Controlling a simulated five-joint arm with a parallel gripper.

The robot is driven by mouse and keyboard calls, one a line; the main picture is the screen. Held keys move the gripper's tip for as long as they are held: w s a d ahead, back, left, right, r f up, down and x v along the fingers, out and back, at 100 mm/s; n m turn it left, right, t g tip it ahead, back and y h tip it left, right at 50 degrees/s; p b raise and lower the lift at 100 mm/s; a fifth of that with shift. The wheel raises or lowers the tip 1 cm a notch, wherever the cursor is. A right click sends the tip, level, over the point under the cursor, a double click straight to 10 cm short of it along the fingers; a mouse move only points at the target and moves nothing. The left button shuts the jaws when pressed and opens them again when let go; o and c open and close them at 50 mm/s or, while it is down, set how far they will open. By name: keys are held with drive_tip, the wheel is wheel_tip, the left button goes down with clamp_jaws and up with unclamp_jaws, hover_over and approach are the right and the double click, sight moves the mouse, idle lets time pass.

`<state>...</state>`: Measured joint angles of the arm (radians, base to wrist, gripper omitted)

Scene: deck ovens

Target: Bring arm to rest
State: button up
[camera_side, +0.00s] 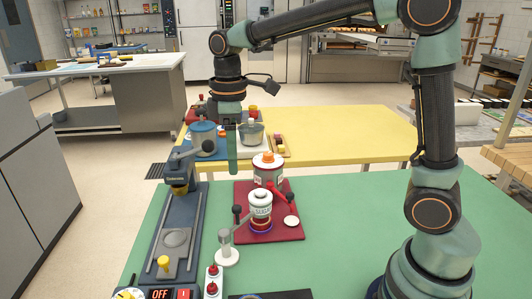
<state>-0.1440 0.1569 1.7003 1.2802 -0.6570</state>
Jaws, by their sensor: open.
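My arm reaches in from the right and bends down at its end over the yellow table. My gripper (233,158) hangs above the near edge of that table, pointing down. Its green fingers overlap in this view, so the gap between them is hard to see; nothing shows held in it. A blue pot (203,138) stands to its left and a grey pan (252,134) to its right, behind or beside the fingers. A white jar with an orange lid (268,172) stands in front, to the right of the fingertips.
A red board (288,229) on the green table (340,230) carries the orange-lidded jar and a smaller white canister (260,205). A lever stand (227,254) and a dark blue machine (176,262) stand left. The yellow table (345,125) is clear at right.

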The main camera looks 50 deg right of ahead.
drive_tip(key=s+d+r+m+t, duration=0.1)
drive_tip(key=s+d+m+t, duration=0.4)
drive_tip(key=s+m, duration=0.4)
drive_tip(key=shift+s+d+t, duration=0.3)
drive_tip(key=shift+s+d, duration=0.1)
drive_tip(key=shift+s, duration=0.7)
